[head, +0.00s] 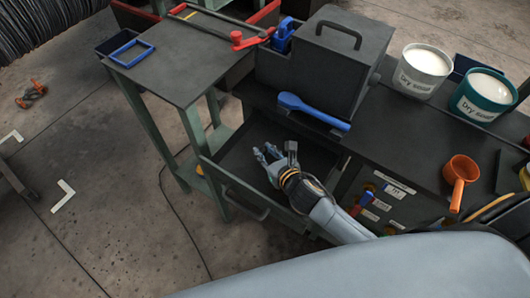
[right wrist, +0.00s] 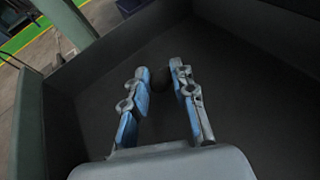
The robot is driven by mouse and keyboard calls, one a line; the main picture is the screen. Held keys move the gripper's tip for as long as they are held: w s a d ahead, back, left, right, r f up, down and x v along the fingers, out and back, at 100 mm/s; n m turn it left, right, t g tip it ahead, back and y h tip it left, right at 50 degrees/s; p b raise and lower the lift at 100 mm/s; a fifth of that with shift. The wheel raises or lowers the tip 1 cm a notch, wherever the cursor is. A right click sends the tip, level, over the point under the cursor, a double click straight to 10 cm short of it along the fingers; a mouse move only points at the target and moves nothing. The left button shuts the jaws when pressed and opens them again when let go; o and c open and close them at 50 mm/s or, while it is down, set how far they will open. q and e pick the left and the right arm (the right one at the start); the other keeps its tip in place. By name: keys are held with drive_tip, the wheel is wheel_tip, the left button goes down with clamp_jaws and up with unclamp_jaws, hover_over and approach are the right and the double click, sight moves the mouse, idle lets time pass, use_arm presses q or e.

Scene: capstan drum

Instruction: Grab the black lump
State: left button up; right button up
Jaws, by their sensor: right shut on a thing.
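The black lump (right wrist: 160,77) shows dark and rounded between the fingertips in the right wrist view, low against the dark drawer floor. My right gripper (right wrist: 157,72) is shut on it, with one finger on each side. In the head view the right gripper (head: 264,158) reaches down into the open drawer (head: 236,186) under the bench, and I cannot make out the lump there. My left gripper is in neither view.
Drawer walls (right wrist: 62,110) rise around the gripper. Above the drawer are a blue-handled brush (head: 312,111) and a dark box with a handle (head: 335,60). Two tubs (head: 424,72) and an orange ladle (head: 459,175) stand to the right.

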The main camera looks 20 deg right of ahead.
wheel_tip(320, 180, up, 3)
drive_tip(key=shift+f, duration=0.1)
drive_tip(key=s+d+r+b, duration=0.1)
drive_tip(key=s+d+r, duration=0.7)
drive_tip(key=d, duration=0.3)
drive_tip(key=shift+s+r+b, duration=0.2)
drive_tip(key=shift+r+b, duration=0.15)
drive_tip(key=shift+r, duration=0.45)
